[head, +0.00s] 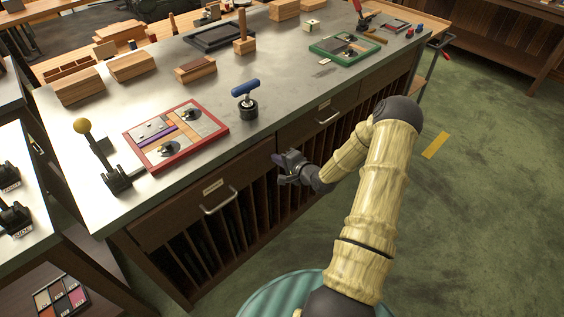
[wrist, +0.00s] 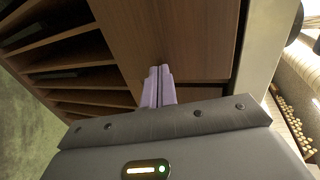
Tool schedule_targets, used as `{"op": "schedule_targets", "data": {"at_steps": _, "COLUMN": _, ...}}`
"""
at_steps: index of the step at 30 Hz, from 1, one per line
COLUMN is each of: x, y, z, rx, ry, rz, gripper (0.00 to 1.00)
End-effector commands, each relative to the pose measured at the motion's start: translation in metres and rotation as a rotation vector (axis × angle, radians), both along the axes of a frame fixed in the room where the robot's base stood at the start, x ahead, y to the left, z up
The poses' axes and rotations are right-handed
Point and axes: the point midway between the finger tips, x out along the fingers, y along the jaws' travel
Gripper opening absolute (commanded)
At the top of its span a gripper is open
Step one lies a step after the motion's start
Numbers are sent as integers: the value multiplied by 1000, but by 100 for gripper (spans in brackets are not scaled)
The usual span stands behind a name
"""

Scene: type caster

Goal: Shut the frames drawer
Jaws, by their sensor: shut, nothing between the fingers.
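Two dark wooden drawers sit under the metal worktop in the head view: a left one (head: 180,215) with a bar handle (head: 218,203), and a right one (head: 305,124) with its own handle (head: 328,118). Each has a small label, too small to read, so I cannot tell which is the frames drawer. Both fronts look flush or nearly so. My gripper (head: 276,158) is shut and empty, in front of the cabinet between the two handles. In the wrist view, its purple fingertips (wrist: 159,71) are together against or very close to a brown wooden front (wrist: 180,35); contact is unclear.
Open vertical slots (head: 215,245) lie below the drawers. The worktop (head: 275,95) holds a red-framed board (head: 215,128), a blue-handled tool (head: 245,88), a yellow-knobbed lever (head: 82,126) and wooden blocks. Green floor (head: 470,190) is clear to the right.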

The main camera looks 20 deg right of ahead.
Motion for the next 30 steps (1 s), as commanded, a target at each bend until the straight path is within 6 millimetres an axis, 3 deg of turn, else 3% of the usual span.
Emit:
{"op": "schedule_targets", "data": {"at_steps": 8, "x": 5, "y": 2, "z": -1, "rx": 0, "ry": -1, "rz": 1, "gripper": 0}}
{"op": "schedule_targets", "data": {"at_steps": 17, "x": 46, "y": 15, "z": -1, "rx": -1, "ry": -1, "rz": 0, "gripper": 0}}
{"op": "schedule_targets", "data": {"at_steps": 30, "x": 48, "y": 17, "z": 3, "rx": 1, "ry": -7, "rz": 2, "gripper": 0}}
